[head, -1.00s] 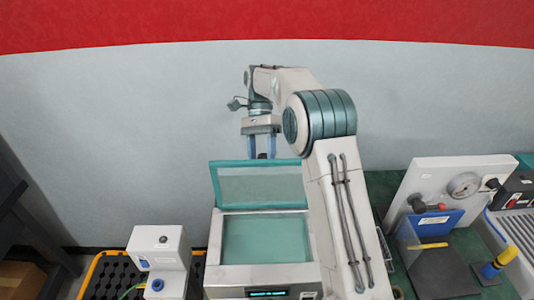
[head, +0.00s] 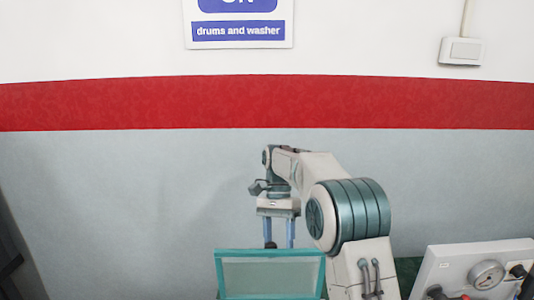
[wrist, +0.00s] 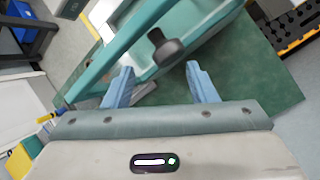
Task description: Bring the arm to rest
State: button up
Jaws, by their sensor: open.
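My gripper (head: 279,244) hangs fingers-down from my raised arm in the head view, above and behind the teal-framed lid (head: 270,275). Its two blue fingers are apart. In the wrist view my gripper (wrist: 160,90) shows nothing held between the fingers. A dark knob or handle (wrist: 165,47) on the teal-edged lid (wrist: 190,20) shows beyond the fingertips; the gripper looks apart from it, though the exact gap is hard to tell. The lid stands raised in the head view.
A white panel with a round gauge (head: 487,274) stands at the lower right. The wall behind carries a red band (head: 120,102), a sign (head: 238,30) and a switch box (head: 461,51). A green bench top (wrist: 265,85) and a black-and-yellow crate (wrist: 291,28) show in the wrist view.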

jog(key=s+d+r+n+t+b, duration=0.1)
jog(key=s+d+n+t+b, duration=0.25)
jog(key=s, duration=0.55)
jog(key=s+d+r+n+t, duration=0.1)
jog(key=s+d+n+t, duration=0.1)
jog(key=s+d+t, duration=0.5)
jog(key=s+d+f+n+b, duration=0.1)
jog(key=s+f, duration=0.4)
jog(key=s, duration=0.5)
jog(key=shift+s+n+g, duration=0.15)
jog(key=shift+n+g, duration=0.3)
jog(key=shift+n, duration=0.1)
